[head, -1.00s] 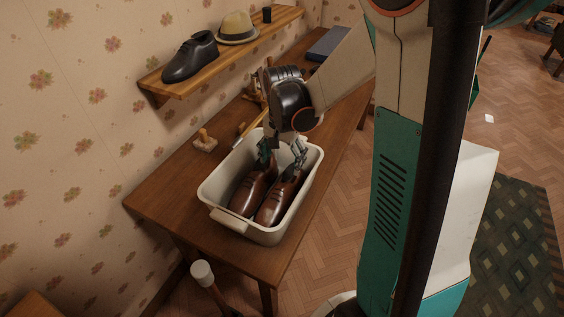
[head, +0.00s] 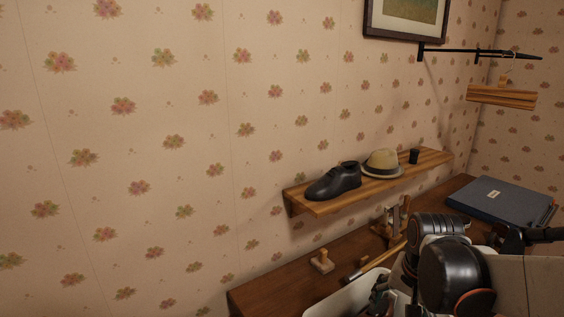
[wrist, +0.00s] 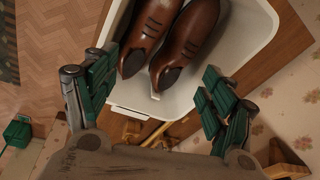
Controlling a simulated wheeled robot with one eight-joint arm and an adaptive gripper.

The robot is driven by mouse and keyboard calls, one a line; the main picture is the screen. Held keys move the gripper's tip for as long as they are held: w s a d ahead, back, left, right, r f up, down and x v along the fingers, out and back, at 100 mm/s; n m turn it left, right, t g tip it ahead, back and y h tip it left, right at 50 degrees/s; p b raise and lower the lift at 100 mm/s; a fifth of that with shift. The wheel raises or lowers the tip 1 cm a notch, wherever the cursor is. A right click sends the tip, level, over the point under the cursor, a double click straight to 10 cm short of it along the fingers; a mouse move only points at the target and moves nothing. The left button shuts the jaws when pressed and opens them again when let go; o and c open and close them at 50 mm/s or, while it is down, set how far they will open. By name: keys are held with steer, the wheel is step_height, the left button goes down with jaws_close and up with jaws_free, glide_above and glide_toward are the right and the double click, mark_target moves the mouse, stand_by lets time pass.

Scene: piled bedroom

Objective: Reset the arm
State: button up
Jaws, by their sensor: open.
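My gripper (wrist: 155,100) is open and empty in the wrist view, its green fingers spread wide. Two brown shoes (wrist: 187,42) lie side by side in a white bin (wrist: 258,35) just beyond the fingertips, with no finger closed on them. In the head view my wrist and part of the gripper (head: 384,292) show at the bottom right. The bin's edge (head: 338,300) shows there beside it; the shoes are out of that frame.
The bin stands on a wooden desk (head: 262,291). A wall shelf (head: 322,206) holds a black shoe (head: 333,182), a straw hat (head: 382,163) and a small dark cup (head: 414,156). A wooden stamp (head: 322,261) and blue binder (head: 502,201) are on the desk.

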steer(key=s+a+r+n+t+b, duration=0.1)
steer(key=s+a+r+n+t, duration=0.3)
steer(key=s+n, duration=0.3)
steer(key=shift+s+a+r+n+t+b, duration=0.35)
steer(key=shift+s+a+r, duration=0.45)
steer(key=shift+s, duration=0.8)
steer(key=shift+a+f, duration=0.1)
steer(key=shift+f, duration=0.05)
